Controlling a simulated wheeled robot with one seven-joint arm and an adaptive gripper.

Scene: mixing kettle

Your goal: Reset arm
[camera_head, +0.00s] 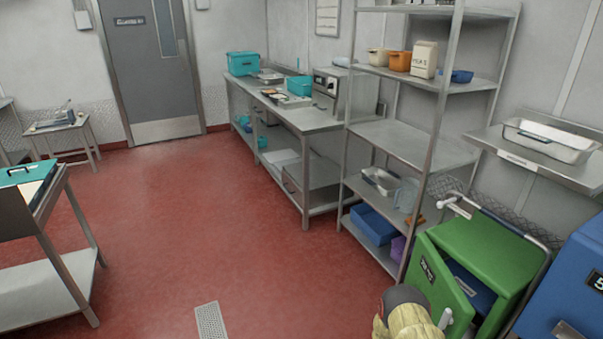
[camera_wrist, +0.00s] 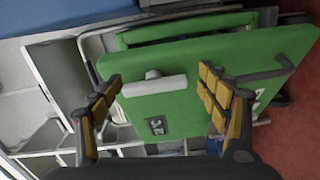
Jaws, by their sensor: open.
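My gripper (camera_wrist: 160,77) is open and empty in the wrist view, with its yellow-padded fingers apart on the left and right. Between and beyond them is the green panel (camera_wrist: 185,100) of a green cabinet, with a white handle and a small dark label. I cannot tell whether a finger touches the panel. In the head view, part of my arm's end (camera_head: 408,318) shows at the bottom edge, in front of the green cabinet (camera_head: 490,250). The cabinet's door (camera_head: 440,285) stands ajar, with a dark blue inside showing. The fingertips are hidden there.
A blue cabinet (camera_head: 570,290) stands close at the right. A metal shelf rack (camera_head: 415,145) is behind the green cabinet, and a wall shelf with a steel tray (camera_head: 550,140) is above it. A long steel counter (camera_head: 310,118) lines the wall.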

